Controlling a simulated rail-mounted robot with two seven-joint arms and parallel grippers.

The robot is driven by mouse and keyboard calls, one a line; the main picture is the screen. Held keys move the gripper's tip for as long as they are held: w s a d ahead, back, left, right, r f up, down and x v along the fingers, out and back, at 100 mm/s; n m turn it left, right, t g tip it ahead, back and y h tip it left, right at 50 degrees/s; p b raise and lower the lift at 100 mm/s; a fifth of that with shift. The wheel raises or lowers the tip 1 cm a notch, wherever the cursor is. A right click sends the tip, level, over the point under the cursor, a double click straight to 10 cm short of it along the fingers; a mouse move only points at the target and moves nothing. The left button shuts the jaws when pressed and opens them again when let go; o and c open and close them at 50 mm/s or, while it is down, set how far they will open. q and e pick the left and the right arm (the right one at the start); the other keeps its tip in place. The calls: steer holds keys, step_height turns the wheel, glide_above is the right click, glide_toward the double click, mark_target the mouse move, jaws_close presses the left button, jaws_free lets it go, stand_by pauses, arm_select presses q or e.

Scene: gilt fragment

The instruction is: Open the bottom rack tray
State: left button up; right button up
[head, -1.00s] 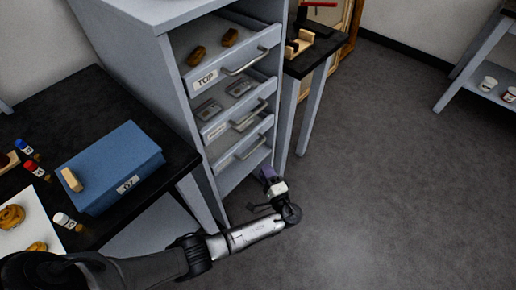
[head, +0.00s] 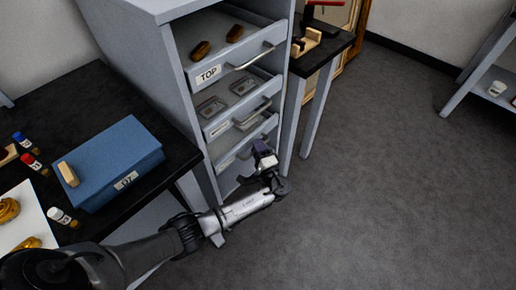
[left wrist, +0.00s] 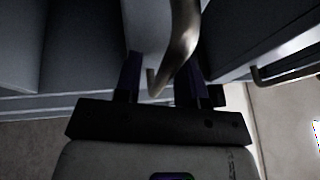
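The grey rack holds three trays with bar handles. The bottom rack tray (head: 228,158) is the lowest, under the middle tray (head: 214,128) and the tray labelled TOP (head: 208,75). My left gripper (head: 262,148) is at the right part of the bottom tray's front and hides its handle in the head view. In the left wrist view, a curved metal handle (left wrist: 181,40) reaches down between the two dark fingers of my left gripper (left wrist: 158,80). The fingers stand apart; contact with the handle cannot be told. My right gripper is not in view.
A black table with a blue box (head: 110,165), small bottles and a white sheet stands left of the rack. A small black-topped table (head: 325,50) stands right behind the rack. The floor (head: 390,170) in front and to the right is clear.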

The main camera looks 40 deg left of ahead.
arm_select(q)
jaws_close()
stand_by(0.5)
